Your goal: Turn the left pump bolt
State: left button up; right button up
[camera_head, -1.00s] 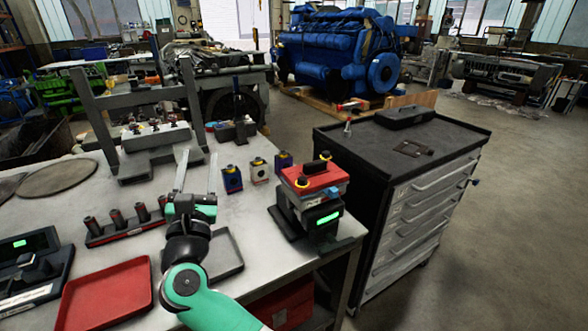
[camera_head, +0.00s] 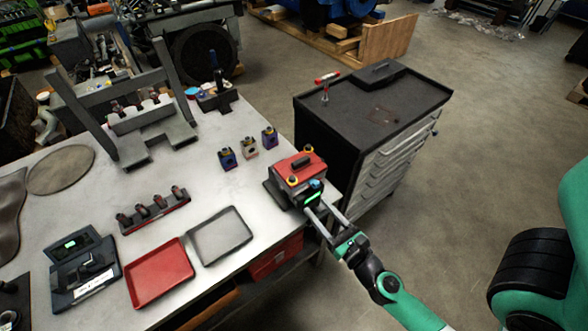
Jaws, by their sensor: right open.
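A red-topped unit (camera_head: 296,165), which seems to be the pump, sits at the right end of the workbench. Two dark, yellow-ringed knobs or bolt heads stand on its top: the left, nearer one (camera_head: 292,180) and the right, farther one (camera_head: 308,149). I cannot tell for certain that these are the pump bolts. A small green display glows on its front. My right gripper (camera_head: 318,213) reaches in from the lower right, open, with fingertips close to the unit's front. I cannot tell whether they touch it. My left gripper is not in view.
Three small blocks (camera_head: 249,147) stand behind the unit. A red tray (camera_head: 160,290), a grey tray (camera_head: 245,228) and a rack (camera_head: 153,227) are to its left. A grey fixture (camera_head: 150,143) stands farther back. A black-topped tool cabinet (camera_head: 415,105) adjoins the bench at right.

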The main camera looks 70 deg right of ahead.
aim_at(294, 181)
jog(key=p+x, duration=0.3)
jog(key=x, duration=0.8)
jog(key=shift+w+d+f, duration=0.15)
jog(key=shift+w+d, duration=0.05)
jog(key=shift+w, duration=0.05)
grip_shut()
